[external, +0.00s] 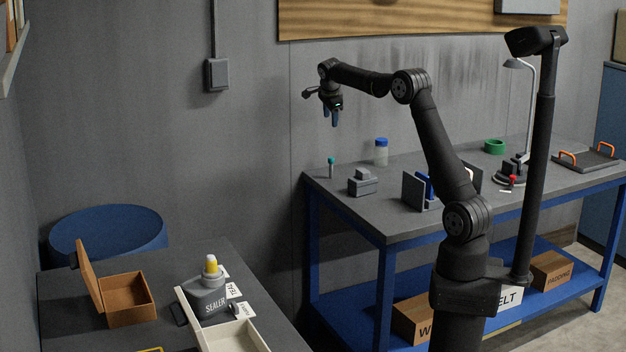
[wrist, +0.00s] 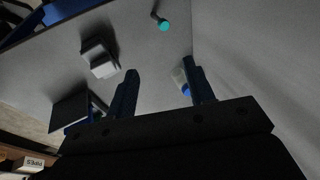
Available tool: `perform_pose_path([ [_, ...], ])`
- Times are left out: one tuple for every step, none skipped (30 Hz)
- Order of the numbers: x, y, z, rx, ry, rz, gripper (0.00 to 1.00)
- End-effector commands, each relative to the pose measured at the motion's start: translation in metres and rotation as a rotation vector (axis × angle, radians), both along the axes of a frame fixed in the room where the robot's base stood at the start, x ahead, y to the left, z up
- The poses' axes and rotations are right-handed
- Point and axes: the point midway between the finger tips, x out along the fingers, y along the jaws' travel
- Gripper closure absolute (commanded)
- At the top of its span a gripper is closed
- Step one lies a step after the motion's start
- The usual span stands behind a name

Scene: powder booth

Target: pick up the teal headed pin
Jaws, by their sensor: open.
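The teal headed pin (external: 331,167) stands upright near the left end of the grey workbench, with a round teal head on a thin grey shaft. In the wrist view the pin (wrist: 163,24) shows at the top, its teal head towards the camera, beyond the fingertips. My gripper (external: 331,122) is open and empty, pointing down well above the bench, roughly over the pin in the external view. In the wrist view its two dark blue fingers (wrist: 160,68) are spread apart with nothing between the tips.
On the bench near the pin are a grey block (external: 362,186) and a blue-capped jar (external: 381,152). Dark upright plates (external: 414,192), a green ring (external: 494,146) and a tray with orange handles (external: 590,160) lie farther right. A second table (external: 75,318) holds an open box (external: 128,312).

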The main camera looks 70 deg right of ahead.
Motion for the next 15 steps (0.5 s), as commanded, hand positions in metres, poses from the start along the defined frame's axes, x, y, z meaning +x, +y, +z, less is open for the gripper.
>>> perform_pose_path([
  [0.001, -0.002, -0.005, -0.003, 0.018, 0.037, 0.52],
  [0.002, -0.003, -0.008, -0.006, 0.031, 0.069, 0.52],
  [0.003, -0.005, -0.012, -0.012, 0.055, 0.123, 0.52],
  [0.004, -0.007, -0.016, -0.016, 0.075, 0.168, 0.52],
  [0.005, -0.009, -0.020, -0.021, 0.097, 0.219, 0.52],
  [0.006, -0.012, -0.027, -0.027, 0.128, 0.290, 0.52],
  [0.008, -0.014, -0.031, -0.033, 0.152, 0.345, 0.52],
  [0.009, -0.016, -0.035, -0.039, 0.175, 0.400, 0.52],
  [0.010, -0.018, -0.042, -0.046, 0.206, 0.472, 0.52],
  [0.011, -0.020, -0.046, -0.051, 0.228, 0.525, 0.52],
  [0.012, -0.022, -0.050, -0.055, 0.249, 0.575, 0.52],
  [0.013, -0.024, -0.055, -0.061, 0.277, 0.638, 0.52],
  [0.014, -0.026, -0.059, -0.065, 0.295, 0.682, 0.52],
  [0.015, -0.027, -0.062, -0.069, 0.312, 0.723, 0.52],
  [0.016, -0.028, -0.065, -0.075, 0.332, 0.771, 0.52],
])
